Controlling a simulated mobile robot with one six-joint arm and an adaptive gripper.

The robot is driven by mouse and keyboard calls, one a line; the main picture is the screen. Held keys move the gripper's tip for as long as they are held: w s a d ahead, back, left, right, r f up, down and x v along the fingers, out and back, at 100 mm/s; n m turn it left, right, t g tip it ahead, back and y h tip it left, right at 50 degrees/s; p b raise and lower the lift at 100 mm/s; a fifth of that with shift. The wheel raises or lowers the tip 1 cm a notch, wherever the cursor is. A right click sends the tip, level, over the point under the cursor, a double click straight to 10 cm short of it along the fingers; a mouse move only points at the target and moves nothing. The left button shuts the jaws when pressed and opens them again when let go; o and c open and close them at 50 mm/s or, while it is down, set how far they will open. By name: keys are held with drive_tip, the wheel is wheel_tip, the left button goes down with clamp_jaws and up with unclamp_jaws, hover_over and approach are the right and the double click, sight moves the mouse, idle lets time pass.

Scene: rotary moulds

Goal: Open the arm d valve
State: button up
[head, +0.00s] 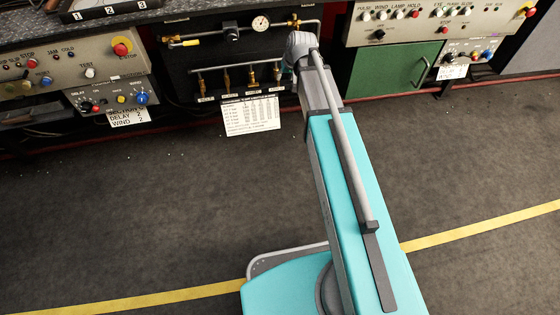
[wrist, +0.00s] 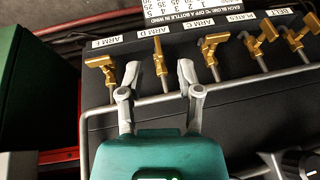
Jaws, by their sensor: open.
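The arm D valve (wrist: 134,73) is a brass valve below the "ARM D" label (wrist: 152,31), which reads upside down in the wrist view. Its brass handle shows close to the left fingertip. My gripper (wrist: 159,76) is open, its two fingers spread around the arm D position. Whether a finger touches the handle I cannot tell. In the head view my arm reaches to the right end of the valve row, and its wrist covers part of the row.
The arm E valve (wrist: 103,67) is close on the left. The arm C valve (wrist: 211,46), plates valve (wrist: 251,43) and belt valve (wrist: 297,37) stand to the right. A grey pipe (wrist: 240,88) runs along the row. A gauge (head: 261,23) sits above, and a green cabinet (head: 390,78) stands to the right.

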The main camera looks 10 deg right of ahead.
drive_tip(key=s+a+f+y+b, duration=0.1)
drive_tip(key=s+f+b, duration=0.3)
drive_tip(key=f+b, duration=0.5)
drive_tip(key=s+a+f+y+b, duration=0.1)
drive_tip(key=s+f+b, duration=0.4)
drive_tip(key=f+b, duration=0.5)
drive_tip(key=s+a+f+m+y+b, duration=0.1)
drive_tip(key=s+f+b, duration=0.4)
drive_tip(key=f+b, duration=0.5)
drive_tip(key=shift+a+g, duration=0.3)
drive_tip(key=shift+a, duration=0.6)
idle(0.6)
drive_tip(key=s+d+r+n+g+h+p, duration=0.1)
drive_tip(key=s+d+r+g+h+p, duration=0.15)
drive_tip(key=r+p, duration=0.6)
drive_tip(key=s+d+r+g+h+p, duration=0.15)
drive_tip(key=s+r+p, duration=0.25)
drive_tip(key=r+p, duration=0.5)
wheel_tip(320, 180, up, 36)
drive_tip(key=p, duration=3.8)
drive_tip(key=shift+r+h+p, duration=0.25)
drive_tip(key=shift+h+p, duration=0.15)
